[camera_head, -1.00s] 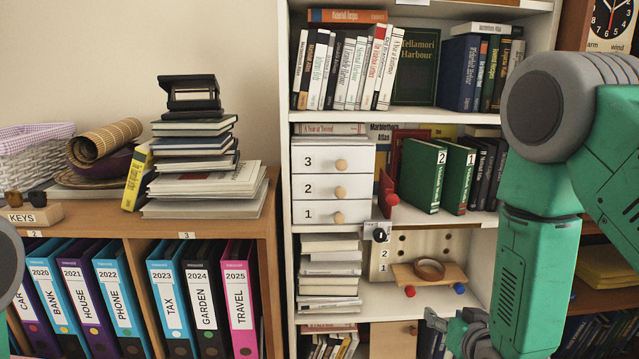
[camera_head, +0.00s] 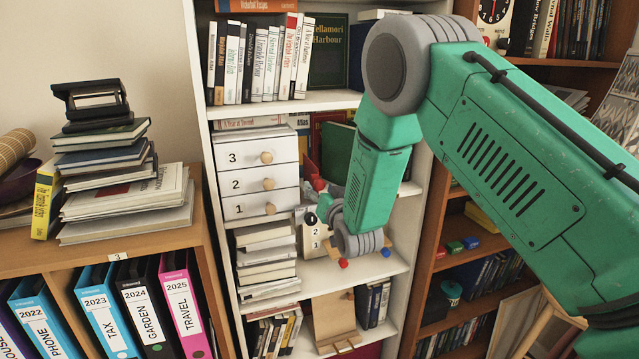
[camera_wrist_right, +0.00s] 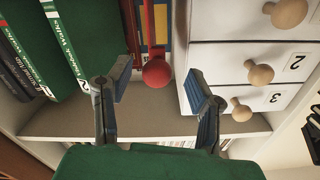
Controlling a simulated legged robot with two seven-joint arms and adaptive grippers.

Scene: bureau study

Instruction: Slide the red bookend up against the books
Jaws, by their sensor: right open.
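The red bookend shows its round red knob (camera_wrist_right: 157,72) in the right wrist view, with a narrow red upright part behind it. In the head view the red bookend (camera_head: 318,184) stands on the middle shelf just right of the white drawers, partly hidden by my right arm. The green books (camera_wrist_right: 75,45) stand on the same shelf; in the head view a green book (camera_head: 337,150) shows behind my arm. My right gripper (camera_wrist_right: 160,88) is open and empty, its fingers on either side of the knob in the picture; contact cannot be told. My left gripper is out of view.
White numbered drawers (camera_head: 258,178) stand close beside the bookend, with wooden knobs (camera_wrist_right: 260,74) jutting out near my right finger. Dark books (camera_wrist_right: 15,75) stand beyond the green ones.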

